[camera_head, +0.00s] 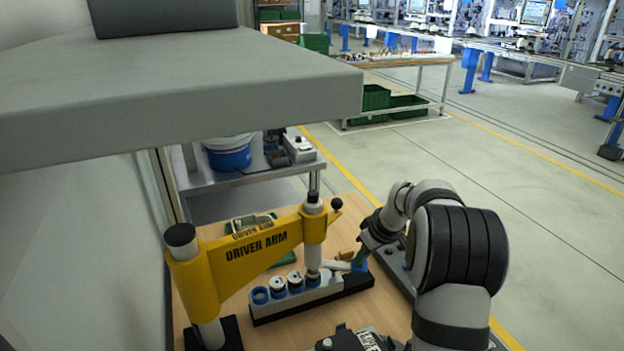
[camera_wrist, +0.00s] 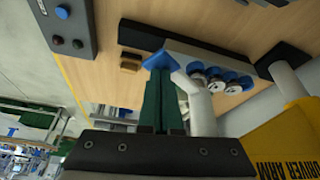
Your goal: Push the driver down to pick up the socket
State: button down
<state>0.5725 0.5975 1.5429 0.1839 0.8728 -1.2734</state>
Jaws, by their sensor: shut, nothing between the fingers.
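Several blue-ringed sockets (camera_head: 277,285) sit in the rack, also visible in the wrist view (camera_wrist: 215,78). My gripper (camera_head: 361,264) is shut and empty at the rack's right end, below the knob. Its blue fingertips (camera_wrist: 160,64) overlap the rack end in the wrist view.
A small tan block (camera_head: 346,255) lies on the wooden table behind the rack. A green tray (camera_head: 252,222) sits behind the driver arm. A grey control box with buttons (camera_wrist: 65,25) stands to the side. A large grey slab (camera_head: 180,90) hangs across the upper left.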

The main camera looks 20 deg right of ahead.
jog(key=shift+s+f, duration=0.1)
jog(key=shift+f, duration=0.25)
jog(key=shift+r, duration=0.3)
dwell(0.4)
notch_tip(320, 180, up, 9)
jog(key=shift+r, duration=0.15)
dwell(0.6)
